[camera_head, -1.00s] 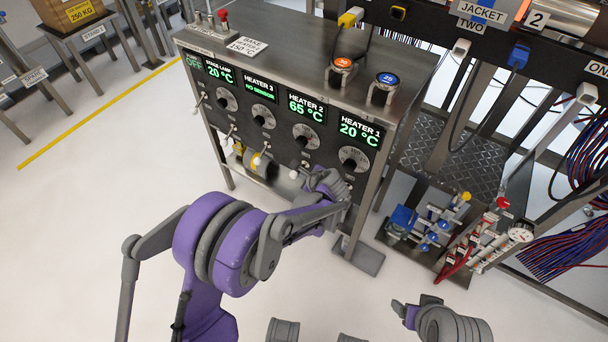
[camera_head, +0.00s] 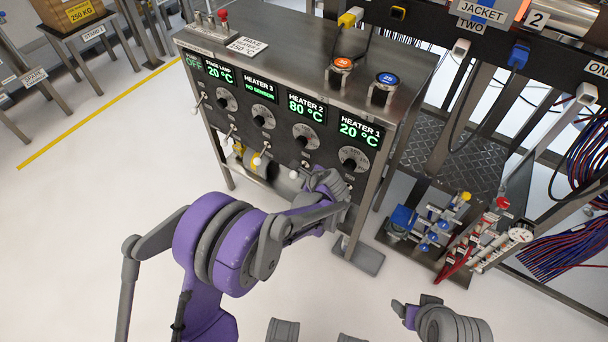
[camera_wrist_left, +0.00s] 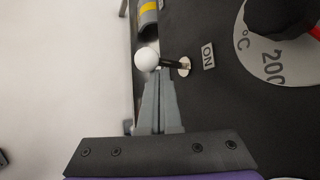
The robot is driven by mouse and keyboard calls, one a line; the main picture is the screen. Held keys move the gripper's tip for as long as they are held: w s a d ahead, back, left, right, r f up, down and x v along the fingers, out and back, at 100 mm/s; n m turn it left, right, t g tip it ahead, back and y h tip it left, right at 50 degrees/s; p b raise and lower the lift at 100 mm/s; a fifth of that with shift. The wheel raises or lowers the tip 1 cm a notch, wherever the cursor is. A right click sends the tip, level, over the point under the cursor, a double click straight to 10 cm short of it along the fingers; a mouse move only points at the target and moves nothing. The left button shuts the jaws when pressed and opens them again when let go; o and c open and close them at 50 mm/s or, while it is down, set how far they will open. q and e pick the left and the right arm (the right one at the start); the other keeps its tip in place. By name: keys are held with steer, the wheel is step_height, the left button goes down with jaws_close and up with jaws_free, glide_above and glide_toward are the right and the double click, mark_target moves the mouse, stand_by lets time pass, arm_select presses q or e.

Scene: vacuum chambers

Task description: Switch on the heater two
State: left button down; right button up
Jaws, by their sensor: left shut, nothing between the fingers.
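The heater 2 display (camera_head: 306,106) on the control panel reads 80 °C in green. Its dial (camera_head: 305,137) is below it. The white-knobbed lever (camera_head: 294,174) under that dial angles out from the panel. In the left wrist view, a lever with a white ball (camera_wrist_left: 147,59) points away from the ON label (camera_wrist_left: 208,56). My left gripper (camera_head: 318,178) is shut and empty close to this lever. Its fingertips (camera_wrist_left: 160,78) are right beside the ball and stem; I cannot tell whether they touch. My right gripper (camera_head: 414,306) is at the lower right, its jaws unclear.
The heater 1 display (camera_head: 360,130) reads 20 °C; the lever area below it is hidden behind my left gripper. The heater 3 display (camera_head: 260,89) reads NO SENSOR. A valve assembly (camera_head: 425,225) stands right of the cabinet.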

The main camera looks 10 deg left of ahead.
arm_select(q)
steer(key=shift+r, duration=0.1)
steer(key=shift+r+p, duration=0.4)
steer(key=shift+r, duration=0.3)
arm_select(e)
steer(key=shift+r, duration=0.45)
arm_select(q)
steer(key=shift+r, duration=0.1)
arm_select(e)
steer(key=shift+r, duration=0.1)
